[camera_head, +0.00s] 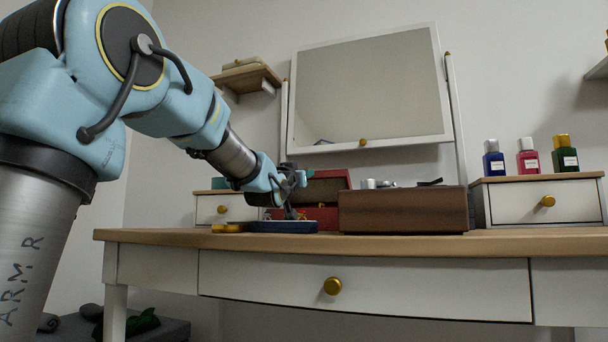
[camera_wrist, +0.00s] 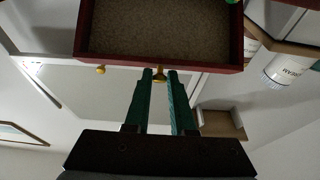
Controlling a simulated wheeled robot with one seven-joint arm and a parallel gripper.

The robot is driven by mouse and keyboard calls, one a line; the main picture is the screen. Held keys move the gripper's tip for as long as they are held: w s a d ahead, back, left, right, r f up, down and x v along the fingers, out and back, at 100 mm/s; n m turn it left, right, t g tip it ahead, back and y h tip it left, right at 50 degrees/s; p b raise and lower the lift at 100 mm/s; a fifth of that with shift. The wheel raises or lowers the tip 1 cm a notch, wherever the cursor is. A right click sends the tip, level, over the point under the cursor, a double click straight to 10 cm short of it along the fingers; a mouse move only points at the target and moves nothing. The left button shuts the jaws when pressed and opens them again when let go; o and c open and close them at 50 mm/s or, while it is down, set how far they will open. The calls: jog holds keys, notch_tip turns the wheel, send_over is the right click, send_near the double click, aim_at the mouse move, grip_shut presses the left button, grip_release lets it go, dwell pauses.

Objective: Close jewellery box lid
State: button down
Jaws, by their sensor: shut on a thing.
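The red jewellery box (camera_head: 322,212) stands on the dressing table with its lid (camera_head: 322,188) raised, the brown lining showing. The wrist view shows the lined lid (camera_wrist: 158,32) with its red rim and a small gold clasp (camera_wrist: 160,77) at the rim's middle. My gripper (camera_wrist: 160,78) has its two green fingers close together around the clasp, shut on it. In the head view my gripper (camera_head: 291,208) is by the box's left side.
A brown wooden box (camera_head: 403,210) stands just right of my gripper. A blue tray (camera_head: 284,227) and a yellow item (camera_head: 228,228) lie below it. A mirror (camera_head: 368,90) stands behind. Bottles stand on the right drawer unit (camera_head: 540,202).

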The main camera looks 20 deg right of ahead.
jog(key=shift+w+d+f, duration=0.1)
jog(key=shift+d+f, duration=0.05)
jog(key=shift+f, duration=0.4)
jog(key=c, duration=1.1)
grip_release()
jog(key=o, duration=0.3)
jog(key=shift+r, duration=0.2)
jog(key=shift+o, duration=0.2)
jog(key=shift+r, duration=0.1)
notch_tip(320, 180, up, 10)
jog(key=p, duration=0.5)
